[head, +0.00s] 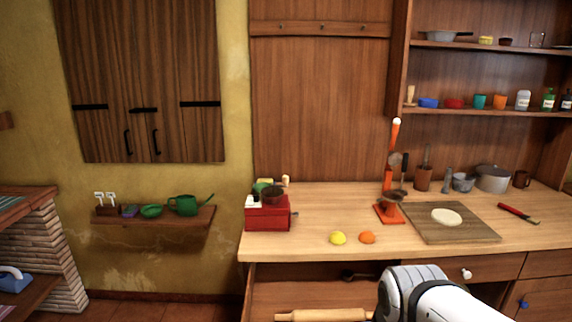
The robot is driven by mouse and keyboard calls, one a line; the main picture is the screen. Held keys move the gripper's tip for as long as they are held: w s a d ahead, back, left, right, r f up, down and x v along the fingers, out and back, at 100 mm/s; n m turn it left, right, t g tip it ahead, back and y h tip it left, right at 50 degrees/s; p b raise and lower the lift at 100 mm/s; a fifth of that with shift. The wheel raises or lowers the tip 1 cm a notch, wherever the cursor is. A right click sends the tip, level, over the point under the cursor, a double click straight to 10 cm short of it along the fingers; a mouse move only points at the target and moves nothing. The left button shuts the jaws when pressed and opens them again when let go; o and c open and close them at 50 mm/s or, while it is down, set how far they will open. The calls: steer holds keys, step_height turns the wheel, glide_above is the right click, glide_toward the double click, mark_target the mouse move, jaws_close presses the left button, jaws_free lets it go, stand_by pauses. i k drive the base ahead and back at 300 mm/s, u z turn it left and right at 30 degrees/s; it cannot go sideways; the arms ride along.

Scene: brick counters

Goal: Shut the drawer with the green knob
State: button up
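An open drawer (268,296) sticks out below the left part of the wooden counter, at the bottom edge of the head view. A rolling pin (320,315) and a dark utensil (352,275) lie in it. Its front and its knob are out of view, and my arm hides its right part. No green knob shows anywhere. A shut drawer to the right has a white knob (466,273). A blue knob (523,304) is on a front at the lower right. My white arm reaches in from the bottom right; my gripper is not visible.
The counter (325,208) holds a red box (268,214), a lemon (338,238), an orange (367,237), an orange stand (390,213) and a board (440,223) with dough. A wall shelf (125,220) with a green watering can (184,205) hangs left. Floor shows at lower left.

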mark_target(273, 288)
steer(key=z, duration=0.5)
steer(key=k, duration=1.45)
steer(key=u, duration=0.5)
steer(key=i, duration=1)
